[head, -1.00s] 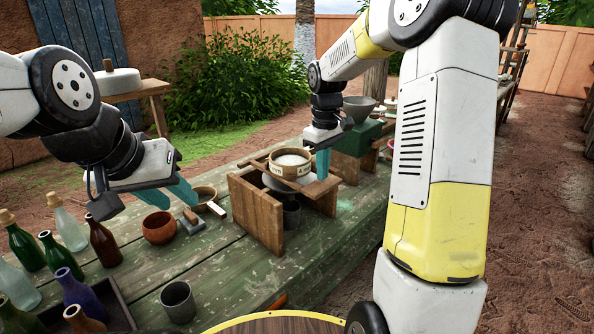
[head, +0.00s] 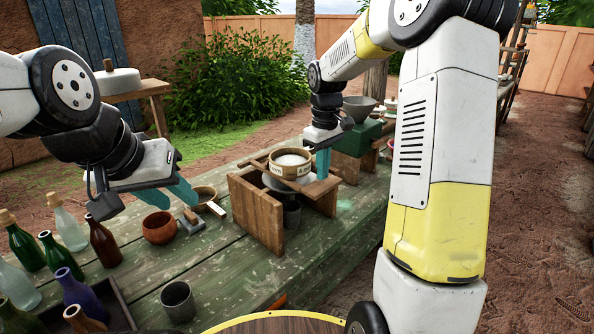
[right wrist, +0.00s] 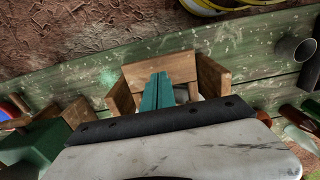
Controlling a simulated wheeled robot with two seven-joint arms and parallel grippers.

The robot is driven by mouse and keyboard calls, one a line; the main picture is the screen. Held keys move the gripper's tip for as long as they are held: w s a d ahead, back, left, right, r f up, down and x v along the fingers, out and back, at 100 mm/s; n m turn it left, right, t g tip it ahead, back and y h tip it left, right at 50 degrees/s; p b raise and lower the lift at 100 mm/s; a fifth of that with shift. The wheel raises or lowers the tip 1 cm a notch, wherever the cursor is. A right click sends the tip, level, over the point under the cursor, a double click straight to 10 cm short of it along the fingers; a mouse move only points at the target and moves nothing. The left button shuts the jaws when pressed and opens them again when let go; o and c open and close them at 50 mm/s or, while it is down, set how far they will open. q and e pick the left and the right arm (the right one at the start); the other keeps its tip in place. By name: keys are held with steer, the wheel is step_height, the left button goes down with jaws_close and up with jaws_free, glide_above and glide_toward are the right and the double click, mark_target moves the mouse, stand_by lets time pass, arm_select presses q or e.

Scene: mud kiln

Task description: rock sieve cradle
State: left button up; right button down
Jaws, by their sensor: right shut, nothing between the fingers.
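A round wooden sieve (head: 289,171) holding white material sits on a wooden cradle (head: 257,215) with upright side boards on the green bench. The cradle also shows from above in the right wrist view (right wrist: 211,75). My right gripper (head: 322,172) is shut and empty, its teal fingers pointing down close by the sieve's right side; I cannot tell whether they touch it. In the right wrist view the fingers (right wrist: 155,88) lie over the cradle and the sieve is mostly hidden.
Several bottles (head: 103,242) stand at the bench's left. A brown bowl (head: 160,228), a small block-like tool (head: 191,222) and a grey cup (head: 178,301) are left of the cradle. A green box with a hopper (head: 357,137) stands behind it. The bench's front right is clear.

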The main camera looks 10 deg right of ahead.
mark_target(322, 184)
steer(key=shift+f, duration=0.1)
stand_by(1.3)
stand_by(0.4)
stand_by(1.3)
stand_by(0.5)
stand_by(1.2)
stand_by(0.4)
steer(key=shift+f, duration=2.4)
steer(key=shift+r, duration=2.5)
